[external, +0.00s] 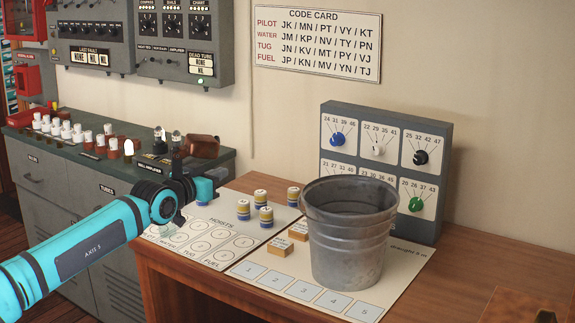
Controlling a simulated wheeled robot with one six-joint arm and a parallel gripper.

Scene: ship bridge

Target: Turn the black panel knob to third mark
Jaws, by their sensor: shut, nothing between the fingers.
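The black panel knob (421,157) is at the upper right of the grey knob panel (445,190), which stands upright at the back of the wooden desk. Several numbered marks fan out above the knob, on a white plate. Its pointer is too small to read surely. My gripper (180,216) is at the left end of the desk, over the white sheet's left edge, far left of the panel. It is shut and empty, and partly hidden by my wrist. Nothing touches the black knob.
A blue knob (338,139), a white knob (377,149) and a green knob (416,204) share the panel. A metal bucket (350,245) stands before it, hiding its lower part. Several blue-yellow cylinders (243,210) and wooden blocks (278,246) lie left of the bucket.

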